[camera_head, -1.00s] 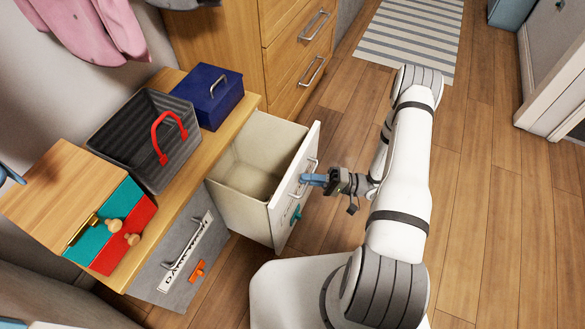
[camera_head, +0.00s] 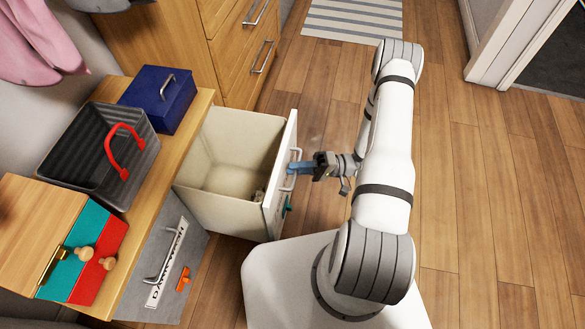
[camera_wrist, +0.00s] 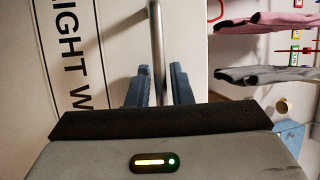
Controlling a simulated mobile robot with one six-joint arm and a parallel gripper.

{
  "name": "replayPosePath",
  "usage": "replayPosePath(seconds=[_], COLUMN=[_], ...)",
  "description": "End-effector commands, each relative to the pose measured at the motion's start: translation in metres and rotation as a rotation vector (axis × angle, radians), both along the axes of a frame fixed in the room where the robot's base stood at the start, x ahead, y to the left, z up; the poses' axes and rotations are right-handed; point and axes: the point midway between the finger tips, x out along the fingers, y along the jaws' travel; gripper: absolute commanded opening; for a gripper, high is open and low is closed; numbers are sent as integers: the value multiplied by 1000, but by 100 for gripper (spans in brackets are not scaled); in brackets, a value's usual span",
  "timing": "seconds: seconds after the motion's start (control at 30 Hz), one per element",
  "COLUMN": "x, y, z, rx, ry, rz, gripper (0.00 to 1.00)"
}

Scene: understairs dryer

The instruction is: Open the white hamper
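The white hamper (camera_head: 230,211) is a pull-out bin under the wooden bench. My gripper (camera_head: 300,168) is at this handle from the right. Black lettering, partly cut off, shows on the panel (camera_wrist: 116,40).
A grey hamper (camera_head: 190,262) with an orange tag sits shut beside it. The bench (camera_head: 177,160) holds a grey basket (camera_head: 82,172) with a red handle, a blue box (camera_head: 170,92) and a wooden box (camera_head: 38,228). Wooden floor (camera_head: 460,210) is clear at the right.

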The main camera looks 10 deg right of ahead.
Motion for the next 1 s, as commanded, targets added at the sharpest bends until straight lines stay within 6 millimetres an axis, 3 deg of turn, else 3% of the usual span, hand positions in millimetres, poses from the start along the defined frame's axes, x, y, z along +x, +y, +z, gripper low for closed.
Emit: replayPosePath(seconds=[0.27,0.7,1.0], x=[-1,0,0], y=[-4,-68,-76], z=[0,-12,-14], rx=[1,1,1], ry=[2,1,1], rz=[2,0,3], gripper=[19,19,19])
